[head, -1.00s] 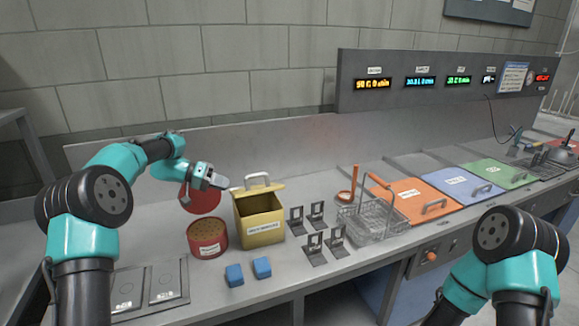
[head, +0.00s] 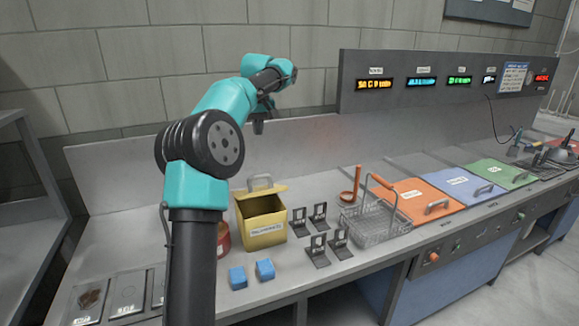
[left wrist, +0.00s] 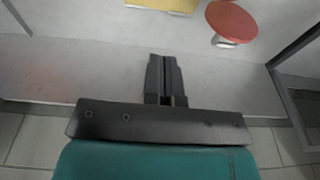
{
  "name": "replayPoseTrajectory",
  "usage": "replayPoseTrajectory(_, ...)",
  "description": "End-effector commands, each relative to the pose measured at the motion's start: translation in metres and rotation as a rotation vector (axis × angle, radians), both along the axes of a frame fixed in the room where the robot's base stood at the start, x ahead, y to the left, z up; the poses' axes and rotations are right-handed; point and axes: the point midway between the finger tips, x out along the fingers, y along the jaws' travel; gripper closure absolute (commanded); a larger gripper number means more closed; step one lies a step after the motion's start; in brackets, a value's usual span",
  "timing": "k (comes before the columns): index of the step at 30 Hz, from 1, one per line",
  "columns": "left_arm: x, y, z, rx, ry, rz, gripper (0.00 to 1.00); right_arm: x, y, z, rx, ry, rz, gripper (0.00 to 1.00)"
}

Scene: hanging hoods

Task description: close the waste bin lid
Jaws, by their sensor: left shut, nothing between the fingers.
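The red round bin (head: 223,238) stands left of the yellow box, mostly hidden behind my left arm in the head view. Its red lid is hidden in the head view. A red disc, apparently this lid, shows near the top of the left wrist view (left wrist: 234,20), with a small pale piece below it; its tilt is hard to judge there. My left gripper (head: 258,127) is raised near the back wall, above and right of the bin and clear of it. Its fingers (left wrist: 165,82) are shut and empty. My right gripper is out of view.
The yellow box (head: 262,222) stands open with its lid raised at the back; its edge also shows in the wrist view (left wrist: 160,5). Two blue blocks (head: 251,272), black stands (head: 318,240) and a wire basket (head: 375,225) lie to the front and right. The back ledge is clear.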

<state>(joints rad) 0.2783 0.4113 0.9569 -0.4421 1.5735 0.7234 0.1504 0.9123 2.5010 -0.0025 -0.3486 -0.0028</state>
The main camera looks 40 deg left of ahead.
Motion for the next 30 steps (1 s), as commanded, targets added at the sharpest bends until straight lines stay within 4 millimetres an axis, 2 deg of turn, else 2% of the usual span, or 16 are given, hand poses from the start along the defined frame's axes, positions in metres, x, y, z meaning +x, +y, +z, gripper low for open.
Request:
replayPoseTrajectory(9, -0.001, 0.001, 0.000, 0.003, 0.001, 0.007, 1.00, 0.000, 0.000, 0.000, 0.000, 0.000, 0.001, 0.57)
replayPoseTrajectory(14, 0.000, 0.002, -0.006, 0.002, 0.002, 0.006, 1.00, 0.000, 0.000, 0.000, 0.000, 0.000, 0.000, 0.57)
replayPoseTrajectory(20, 0.000, 0.005, -0.028, 0.002, 0.003, 0.006, 1.00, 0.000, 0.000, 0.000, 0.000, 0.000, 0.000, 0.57)
replayPoseTrajectory(30, 0.004, 0.012, -0.085, 0.001, 0.004, 0.006, 1.00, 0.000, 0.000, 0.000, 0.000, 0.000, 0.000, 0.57)
